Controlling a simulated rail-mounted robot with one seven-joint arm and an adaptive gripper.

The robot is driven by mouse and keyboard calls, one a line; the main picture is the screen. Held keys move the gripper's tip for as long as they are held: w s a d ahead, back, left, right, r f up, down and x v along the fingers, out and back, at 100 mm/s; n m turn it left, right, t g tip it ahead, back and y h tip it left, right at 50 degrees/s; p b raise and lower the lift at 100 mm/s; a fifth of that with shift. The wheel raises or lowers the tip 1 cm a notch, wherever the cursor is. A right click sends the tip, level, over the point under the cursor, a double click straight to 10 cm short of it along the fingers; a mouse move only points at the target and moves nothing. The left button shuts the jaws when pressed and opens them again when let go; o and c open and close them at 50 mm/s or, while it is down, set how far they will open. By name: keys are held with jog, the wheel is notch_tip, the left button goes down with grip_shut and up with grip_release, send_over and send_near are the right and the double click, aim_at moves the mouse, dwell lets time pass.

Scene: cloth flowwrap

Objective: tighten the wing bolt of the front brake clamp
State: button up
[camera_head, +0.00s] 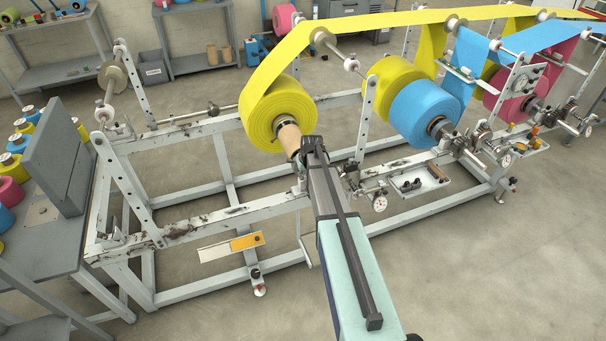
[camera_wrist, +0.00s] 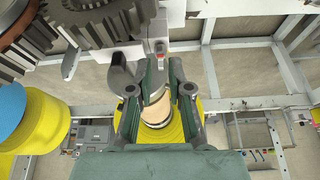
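My gripper (camera_head: 312,145) is at the near end of the front yellow roll (camera_head: 262,115), beside its tan core (camera_head: 288,138). In the wrist view, the green fingers of my gripper (camera_wrist: 166,78) reach up to a pale grey block (camera_wrist: 163,22) with a small dark fitting, which may be the brake clamp. The tan core (camera_wrist: 156,106) shows through the gap between the fingers. I cannot make out the wing bolt; the fingers and my arm hide much of this area. I cannot tell whether the fingers touch or grip anything.
Dark gear wheels (camera_wrist: 95,22) stand close at upper left in the wrist view. A blue roll (camera_head: 425,110) is to the right on the grey frame (camera_head: 235,212). A small tray (camera_head: 418,184) sits on the rail. A side table (camera_head: 40,235) stands left; the front floor is clear.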

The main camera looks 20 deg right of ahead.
jog(key=shift+p+x, duration=0.4)
jog(key=shift+x, duration=1.75)
grip_shut()
